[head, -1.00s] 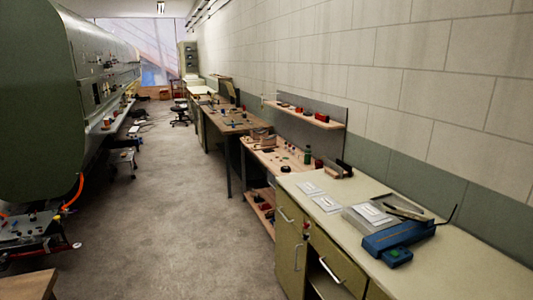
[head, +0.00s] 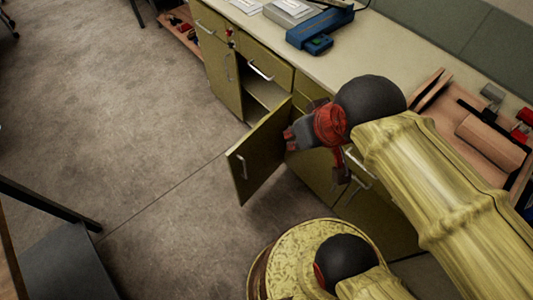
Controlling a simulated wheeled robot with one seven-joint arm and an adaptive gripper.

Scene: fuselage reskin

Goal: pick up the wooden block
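I cannot make out a wooden block for certain. A brown, wood-coloured piece (head: 490,141) lies in a wooden tray (head: 432,86) on the counter at the right; its exact shape is unclear, and my arm hides part of the tray. My gripper (head: 297,138) is in the middle of the head view, left of the tray and in front of the cabinets, near the top of an open cabinet door. Its fingers are small and partly overlapped by the wrist, so I cannot tell whether they are open or shut.
The yellow-green cabinet door (head: 258,155) stands open into the room. A pale counter (head: 395,62) runs along the wall with a blue device (head: 318,28) on it. Red items (head: 522,125) lie at the tray's right. The concrete floor (head: 120,120) at left is largely clear.

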